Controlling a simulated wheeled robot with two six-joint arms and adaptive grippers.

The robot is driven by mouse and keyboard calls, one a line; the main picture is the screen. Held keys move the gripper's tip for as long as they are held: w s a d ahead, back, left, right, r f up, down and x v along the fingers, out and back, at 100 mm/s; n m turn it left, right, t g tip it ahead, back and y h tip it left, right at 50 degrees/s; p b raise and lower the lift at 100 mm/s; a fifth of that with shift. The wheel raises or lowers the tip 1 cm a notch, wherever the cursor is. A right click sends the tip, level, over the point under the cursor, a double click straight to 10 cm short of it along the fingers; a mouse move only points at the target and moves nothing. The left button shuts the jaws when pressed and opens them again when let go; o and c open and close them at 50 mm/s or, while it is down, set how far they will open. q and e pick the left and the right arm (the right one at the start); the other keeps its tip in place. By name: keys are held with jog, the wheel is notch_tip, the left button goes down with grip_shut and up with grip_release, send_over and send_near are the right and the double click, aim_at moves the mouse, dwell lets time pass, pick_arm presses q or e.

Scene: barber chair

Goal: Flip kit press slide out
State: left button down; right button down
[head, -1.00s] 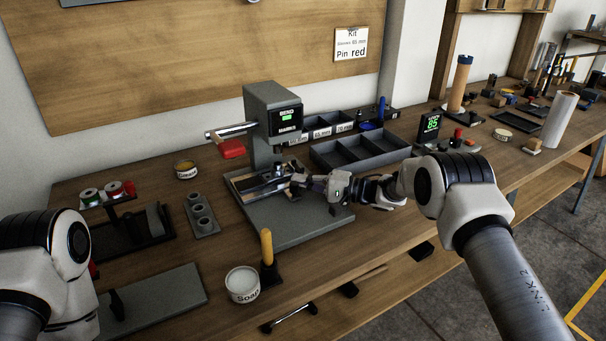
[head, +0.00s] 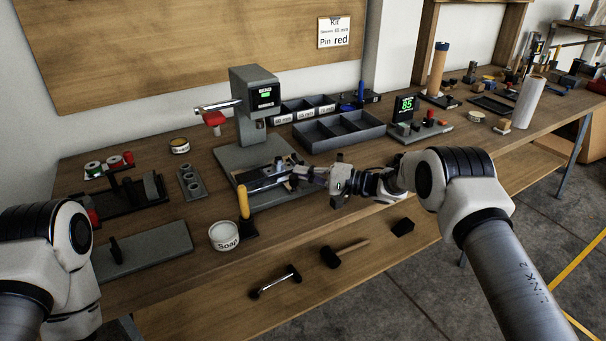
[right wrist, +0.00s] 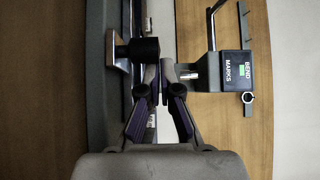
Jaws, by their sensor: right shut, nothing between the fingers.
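The grey bending press (head: 252,88) has a lit "BEND MARKS" display and a lever with a red handle (head: 214,118). Its slide (head: 262,182), a plate with metal bars, lies toward the front of the press's grey base (head: 232,158), out from under the press head. My right gripper (head: 296,174) is shut and empty at the slide's right end. In the right wrist view the closed fingers (right wrist: 162,72) are beside a black knob (right wrist: 145,48) on the slide; I cannot tell whether they touch it. My left gripper is out of view.
A yellow-handled tool (head: 243,202) and a soap tub (head: 224,236) stand close in front of the press. A divided grey tray (head: 340,130) is behind my right gripper. A sign (head: 334,32) reads "Pin red".

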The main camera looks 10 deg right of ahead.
jog(key=shift+a+f, duration=0.15)
jog(key=shift+f, duration=0.35)
jog(key=v, duration=1.2)
jog(key=shift+r, duration=0.25)
